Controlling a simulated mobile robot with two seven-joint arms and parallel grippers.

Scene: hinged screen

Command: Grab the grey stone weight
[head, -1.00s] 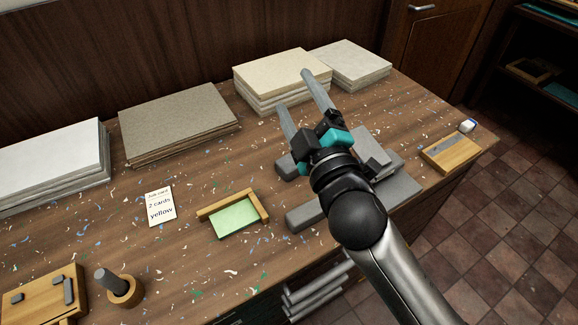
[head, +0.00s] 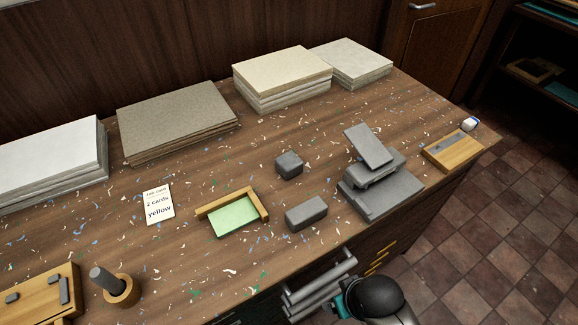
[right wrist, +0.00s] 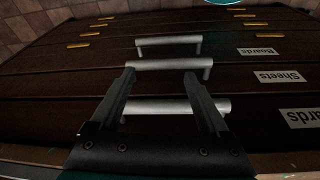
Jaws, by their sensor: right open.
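Two grey blocks lie apart on the workbench (head: 190,230), and I cannot tell for certain which is the stone weight. A small, near-cubic block (head: 289,164) lies farther back; a longer block (head: 306,213) lies nearer the front edge. Both are free of any gripper. My right gripper (right wrist: 158,73) is open in the right wrist view, its fingers before the drawer front and its silvery bar handles (right wrist: 169,65). In the head view it is low at the bottom, below the bench top, its fingertips hard to separate from the handles. My left gripper is out of view.
A grey stepped device (head: 378,200) stands right of the blocks. A wooden frame with a green card (head: 236,219) lies left of them. Stacks of board (head: 180,118) line the back. A job card (head: 158,205) reads "2 cards yellow". Paper scraps litter the bench.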

